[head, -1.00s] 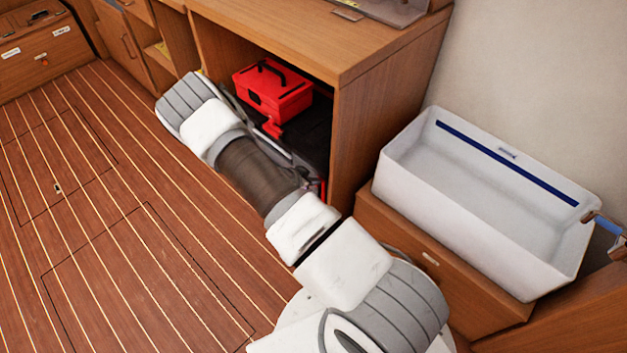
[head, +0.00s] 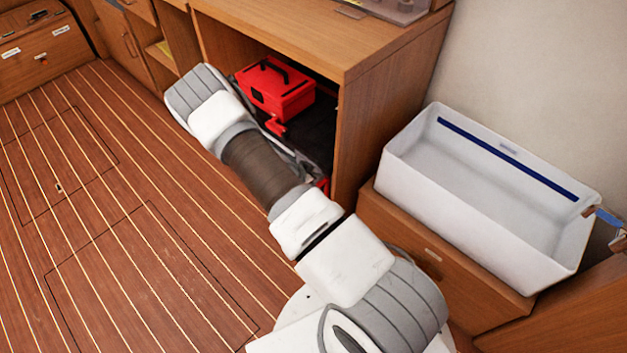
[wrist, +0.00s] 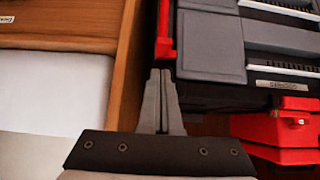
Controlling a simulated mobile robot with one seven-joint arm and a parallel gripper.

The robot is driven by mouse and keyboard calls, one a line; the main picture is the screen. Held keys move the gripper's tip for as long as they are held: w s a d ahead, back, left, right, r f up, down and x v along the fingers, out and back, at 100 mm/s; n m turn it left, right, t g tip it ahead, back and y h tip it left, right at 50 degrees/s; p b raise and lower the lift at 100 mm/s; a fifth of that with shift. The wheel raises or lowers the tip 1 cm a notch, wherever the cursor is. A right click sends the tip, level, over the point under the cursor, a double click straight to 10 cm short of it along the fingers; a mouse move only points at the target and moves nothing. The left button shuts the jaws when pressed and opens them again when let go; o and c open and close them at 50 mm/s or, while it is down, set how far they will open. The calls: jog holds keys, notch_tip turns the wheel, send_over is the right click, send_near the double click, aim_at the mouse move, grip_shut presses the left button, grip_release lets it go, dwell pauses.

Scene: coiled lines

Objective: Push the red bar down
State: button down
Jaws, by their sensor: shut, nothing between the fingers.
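A red bar (wrist: 165,32) runs along the left side of a black case with grey panels (wrist: 210,45) in the wrist view. My gripper (wrist: 161,74) is shut and empty. Its fingertips appear just below the bar's near end in the picture; I cannot tell whether they touch it. In the head view my arm hides the gripper and most of the case. A small red part (head: 322,186) shows beside the arm near the cabinet's side wall; it may be the bar's end.
A red toolbox (head: 283,92) sits inside the open wooden cabinet, whose side wall (head: 375,120) stands close to the gripper. A white tub (head: 450,205) is on a drawer unit to the right. The striped floor (head: 110,220) at left is clear.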

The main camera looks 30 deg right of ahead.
jog(key=p+v, duration=0.3)
jog(key=v, duration=0.7)
jog(key=shift+r, duration=0.5)
jog(key=w+a+r+n+t+y, duration=0.25)
jog(key=w+a+r+y, duration=0.3)
jog(key=a+r, duration=0.55)
jog(key=s+a+r+n+t+y, duration=0.1)
jog(key=a+r+n+y, duration=0.1)
jog(key=r, duration=0.6)
jog(key=s+a+r+n+y, duration=0.1)
jog(key=r+n+y, duration=0.1)
jog(key=r, duration=0.6)
jog(key=s+a+r+n+y, duration=0.2)
jog(key=s+r+n, duration=0.2)
jog(key=s+r, duration=0.65)
jog(key=s+d+r+n+h, duration=0.1)
jog(key=s+d+r+n, duration=0.15)
jog(key=s, duration=0.45)
jog(key=s+d+r+n+h, duration=0.15)
jog(key=s+d, duration=0.25)
jog(key=s, duration=0.4)
notch_tip(320, 180, up, 16)
jog(key=p, duration=1.5)
jog(key=shift+r+g+h+p, duration=0.25)
jog(key=shift+g+h+p, duration=0.05)
jog(key=shift+g+p, duration=0.15)
